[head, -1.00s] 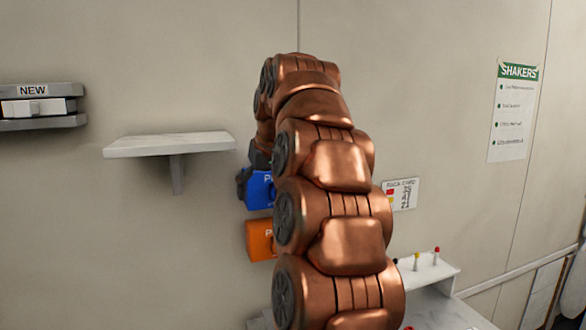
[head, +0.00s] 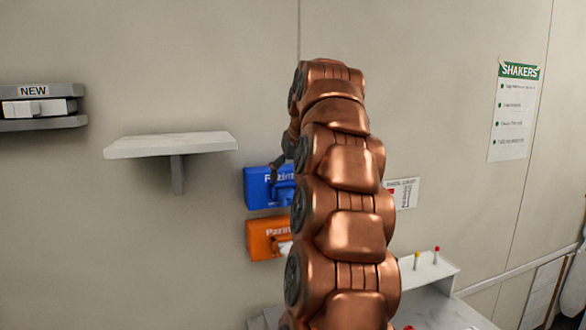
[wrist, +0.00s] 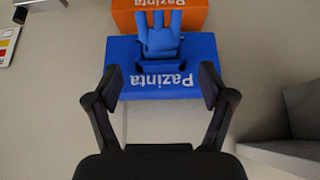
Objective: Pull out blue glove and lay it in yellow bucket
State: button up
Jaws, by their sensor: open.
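The blue glove (wrist: 160,38) sticks out of the opening of a blue Pazinta box (wrist: 205,70) on the wall, fingers spread in the wrist view. The same blue box (head: 257,196) shows in the head view, partly behind my arm. My gripper (wrist: 161,88) is open and empty. Its two fingers are apart, at either side of the box's lower part in the wrist view, with the glove beyond the fingertips. I cannot tell whether a finger touches the box. No yellow bucket is in view.
An orange Pazinta box (head: 260,240) hangs just below the blue one. A bench (head: 440,268) with small capped items stands at lower right.

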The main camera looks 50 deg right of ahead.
aim_at(291, 199)
jog(key=shift+p+x, duration=0.95)
jog(key=shift+x, duration=1.7)
jog(key=shift+c, duration=0.3)
jog(key=c, duration=0.8)
jog(key=shift+s+a+b, duration=0.5)
jog(key=shift+s+b, duration=0.25)
jog(key=shift+s, duration=0.05)
jog(key=shift+s+a+b, duration=0.45)
jog(key=shift+s+b, duration=0.25)
jog(key=shift+s, duration=0.15)
jog(key=shift+c, duration=0.2)
jog(key=shift+s+a+b, duration=0.35)
jog(key=shift+s, duration=0.25)
jog(key=shift+s+a+b, duration=0.3)
jog(key=shift+s, duration=0.3)
jog(key=shift+a, duration=0.1)
